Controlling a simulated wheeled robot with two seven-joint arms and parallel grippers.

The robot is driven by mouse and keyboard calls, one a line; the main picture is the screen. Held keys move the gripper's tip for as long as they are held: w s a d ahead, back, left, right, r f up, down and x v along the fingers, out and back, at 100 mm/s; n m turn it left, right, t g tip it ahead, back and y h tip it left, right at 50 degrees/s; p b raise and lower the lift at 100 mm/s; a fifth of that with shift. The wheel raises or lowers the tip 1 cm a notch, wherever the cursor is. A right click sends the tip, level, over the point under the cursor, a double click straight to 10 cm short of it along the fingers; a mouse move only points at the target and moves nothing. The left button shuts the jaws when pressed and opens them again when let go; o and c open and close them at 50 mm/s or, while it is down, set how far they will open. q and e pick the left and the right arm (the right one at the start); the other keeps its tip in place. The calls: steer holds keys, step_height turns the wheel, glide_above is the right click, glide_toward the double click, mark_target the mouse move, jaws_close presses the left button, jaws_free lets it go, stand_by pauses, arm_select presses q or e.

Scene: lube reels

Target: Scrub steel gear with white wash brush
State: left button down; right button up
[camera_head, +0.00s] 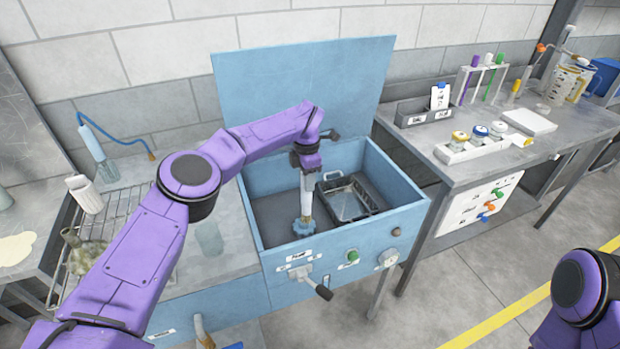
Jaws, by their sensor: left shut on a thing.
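My left gripper (307,168) reaches from the left into the open blue wash basin and points down. It is shut on the upright white wash brush (307,190), whose pale handle hangs below the jaws. At the lower end of the brush is a blue-grey, lobed shape (303,227) near the basin floor. I cannot tell if this is the bristle head or the steel gear. No other gear shows clearly. A dark wire basket (348,200) with a metallic inside sits to the right of the brush. My right gripper is out of view; only part of that arm shows at bottom right.
The basin's raised lid (305,85) stands behind my left arm. The basin's front wall (345,250) carries a lever and knobs. At right, a grey bench (455,170) holds capped bottles and tubes. A wire rack (75,240) is at left.

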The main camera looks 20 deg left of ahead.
arm_select(q)
steer(key=shift+w+d, duration=0.35)
steer(key=shift+d, duration=0.15)
stand_by(0.5)
steer(key=shift+a, duration=0.1)
steer(key=s+a, duration=0.2)
steer(key=shift+s+a, duration=0.2)
steer(key=shift+a, duration=0.2)
steer(key=shift+r, duration=0.1)
